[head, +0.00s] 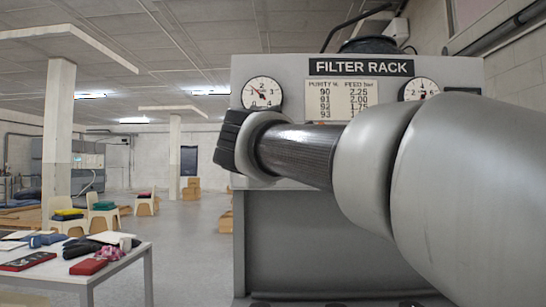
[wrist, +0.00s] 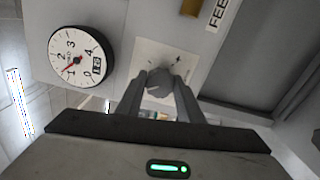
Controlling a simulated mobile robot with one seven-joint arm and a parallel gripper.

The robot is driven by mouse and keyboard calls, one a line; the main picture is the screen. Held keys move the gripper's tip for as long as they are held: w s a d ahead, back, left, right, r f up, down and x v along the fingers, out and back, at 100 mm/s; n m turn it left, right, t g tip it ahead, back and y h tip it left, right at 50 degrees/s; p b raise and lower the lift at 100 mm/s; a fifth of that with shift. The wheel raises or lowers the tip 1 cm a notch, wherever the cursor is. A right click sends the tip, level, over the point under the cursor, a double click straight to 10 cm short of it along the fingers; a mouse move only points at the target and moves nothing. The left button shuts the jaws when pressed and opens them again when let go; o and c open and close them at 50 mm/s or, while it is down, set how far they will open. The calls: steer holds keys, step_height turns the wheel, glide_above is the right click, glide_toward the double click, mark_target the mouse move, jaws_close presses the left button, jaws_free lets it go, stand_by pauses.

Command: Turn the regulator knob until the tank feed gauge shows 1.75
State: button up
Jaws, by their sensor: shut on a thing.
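The regulator knob (wrist: 158,84), grey and rounded, sits on a pale plate with small arrow marks in the wrist view. My gripper (wrist: 161,92) is shut on it, one finger on each side. A round white gauge (wrist: 80,57), marked 0 to 4, is left of the knob. In the head view a gauge (head: 262,94) sits at the rack's upper left, above my gripper (head: 240,145). The knob and fingertips are hidden there.
The grey filter rack (head: 300,235) carries a chart (head: 342,98) of purity and feed values, listing 1.75 beside 92. A second gauge (head: 419,88) is partly covered by my arm. A cluttered white table (head: 130,262) stands left; the floor between is open.

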steer(key=o, duration=1.1)
steer(key=shift+c, duration=0.2)
